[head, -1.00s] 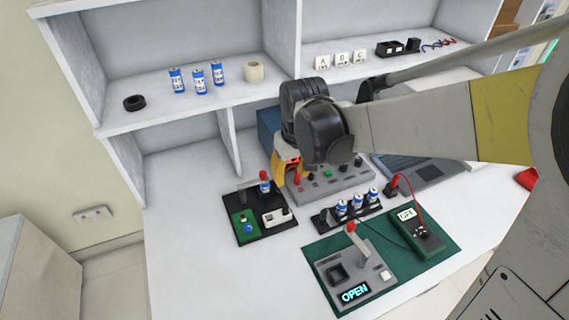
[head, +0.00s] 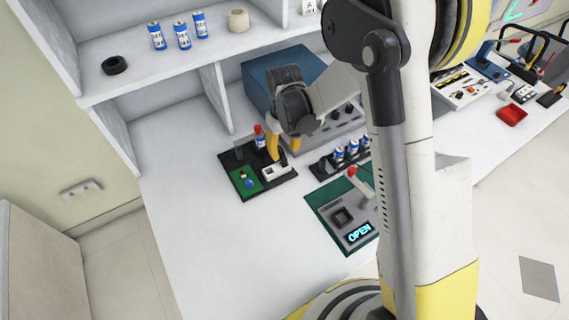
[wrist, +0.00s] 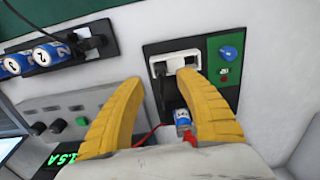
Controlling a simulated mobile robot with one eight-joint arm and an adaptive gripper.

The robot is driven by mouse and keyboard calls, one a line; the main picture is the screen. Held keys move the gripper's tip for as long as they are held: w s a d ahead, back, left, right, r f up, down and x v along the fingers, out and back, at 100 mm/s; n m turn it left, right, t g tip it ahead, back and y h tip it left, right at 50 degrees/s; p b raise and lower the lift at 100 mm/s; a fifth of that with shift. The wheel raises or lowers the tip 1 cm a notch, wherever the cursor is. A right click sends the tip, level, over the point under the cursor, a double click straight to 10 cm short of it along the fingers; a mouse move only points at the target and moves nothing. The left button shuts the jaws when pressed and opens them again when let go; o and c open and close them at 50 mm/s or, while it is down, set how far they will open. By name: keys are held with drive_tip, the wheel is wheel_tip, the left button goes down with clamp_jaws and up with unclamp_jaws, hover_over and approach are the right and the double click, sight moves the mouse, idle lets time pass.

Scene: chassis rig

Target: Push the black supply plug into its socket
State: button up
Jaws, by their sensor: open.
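A black board (head: 236,188) with a green section lies on the bench and carries a white, open-topped block (head: 275,173), which also shows in the wrist view (wrist: 190,58). My gripper (head: 283,158) points down over the board beside the block, its yellow fingers apart. In the wrist view the open gripper (wrist: 160,80) has its fingertips near the block, with nothing clearly held. A dark shape shows at the block between the fingertips; I cannot tell plug from socket opening. The black supply plug is not clearly visible.
A blue-and-white cell (wrist: 184,119) with a red top stands on the board close to the fingers. A grey instrument (head: 325,135) and a row of cells (head: 340,154) lie to the right. The bench's left part is clear.

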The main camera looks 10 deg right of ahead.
sight(284, 158)
wheel_tip(284, 158, down, 5)
drive_tip(key=shift+s+r+b, duration=0.1)
drive_tip(key=shift+r+b, duration=0.1)
drive_tip(key=shift+b, duration=0.8)
drive_tip(key=shift+r, duration=0.1)
clamp_jaws()
